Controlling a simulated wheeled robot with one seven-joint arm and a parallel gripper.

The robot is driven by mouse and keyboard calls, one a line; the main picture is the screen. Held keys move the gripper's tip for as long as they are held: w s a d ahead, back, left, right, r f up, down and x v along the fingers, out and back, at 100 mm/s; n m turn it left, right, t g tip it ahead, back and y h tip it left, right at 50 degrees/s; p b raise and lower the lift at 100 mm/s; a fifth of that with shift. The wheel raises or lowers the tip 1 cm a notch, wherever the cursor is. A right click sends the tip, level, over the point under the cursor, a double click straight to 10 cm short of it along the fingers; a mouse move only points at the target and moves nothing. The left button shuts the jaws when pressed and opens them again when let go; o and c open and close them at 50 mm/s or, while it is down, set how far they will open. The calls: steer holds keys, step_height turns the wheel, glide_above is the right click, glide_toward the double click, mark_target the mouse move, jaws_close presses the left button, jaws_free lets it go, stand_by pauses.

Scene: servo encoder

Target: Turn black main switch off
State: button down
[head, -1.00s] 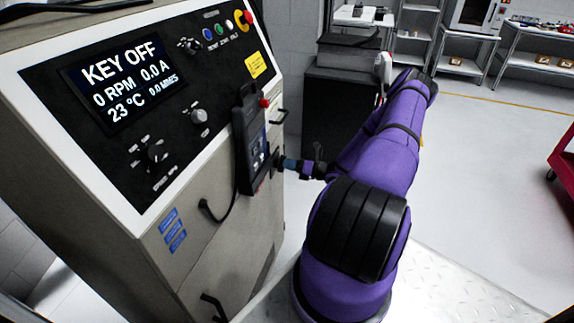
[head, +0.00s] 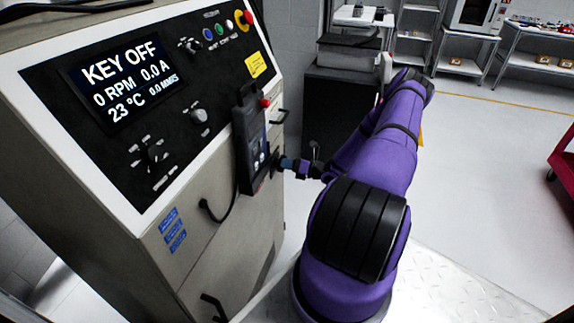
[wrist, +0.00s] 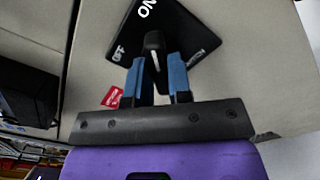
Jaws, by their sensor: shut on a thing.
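The black main switch (wrist: 153,42) is a black knob with a white line, on a black plate (wrist: 176,22) lettered "ON" and "OFF" in the wrist view. Its white line lies nearly upright in that view. My gripper (wrist: 156,62) has two blue fingers, one on each side of the knob, shut on it. In the head view my gripper (head: 290,164) reaches the right side of the grey cabinet (head: 235,235), where the handheld box hides most of the switch.
The display (head: 118,80) reads "KEY OFF". A black handheld box (head: 250,145) with a cable hangs at the cabinet's edge, close to my gripper. A red tag (wrist: 112,97) is beside the switch plate. Open floor (head: 480,190) lies to the right.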

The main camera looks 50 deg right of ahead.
steer(key=shift+s+a+n, duration=0.1)
steer(key=shift+n, duration=4.3)
steer(key=shift+s+a+n, duration=0.1)
steer(key=shift+n, duration=4.3)
steer(key=c, duration=1)
jaws_free()
steer(key=shift+c, duration=0.2)
